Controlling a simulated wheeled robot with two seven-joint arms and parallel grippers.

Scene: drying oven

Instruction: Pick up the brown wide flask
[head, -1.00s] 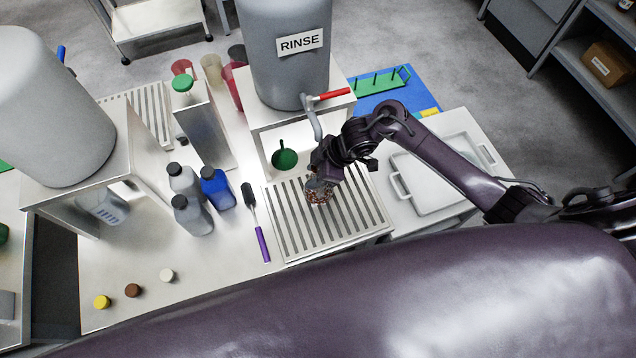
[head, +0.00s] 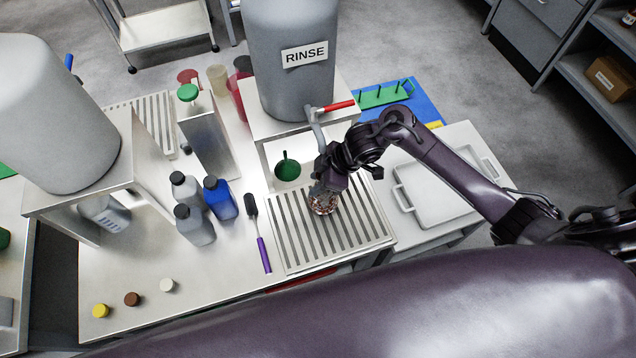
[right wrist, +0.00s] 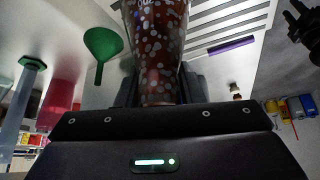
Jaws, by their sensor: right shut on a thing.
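The brown flask, dark reddish-brown with pale speckles, shows as a small speckled patch under my right gripper in the head view (head: 323,204). It fills the upper middle of the right wrist view (right wrist: 157,45). My right gripper (head: 327,188) is shut on it, with the dark fingers on either side of the glass. The flask is over the slatted drain rack (head: 357,236); I cannot tell whether its base touches the slats. The gripper hides much of the flask in the head view. My left gripper is not in view.
The grey RINSE tank (head: 290,85) on its stand is just behind the gripper, with a red-handled tap (head: 338,107). A green funnel (head: 287,168) is close by. A white tray (head: 445,190) is right.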

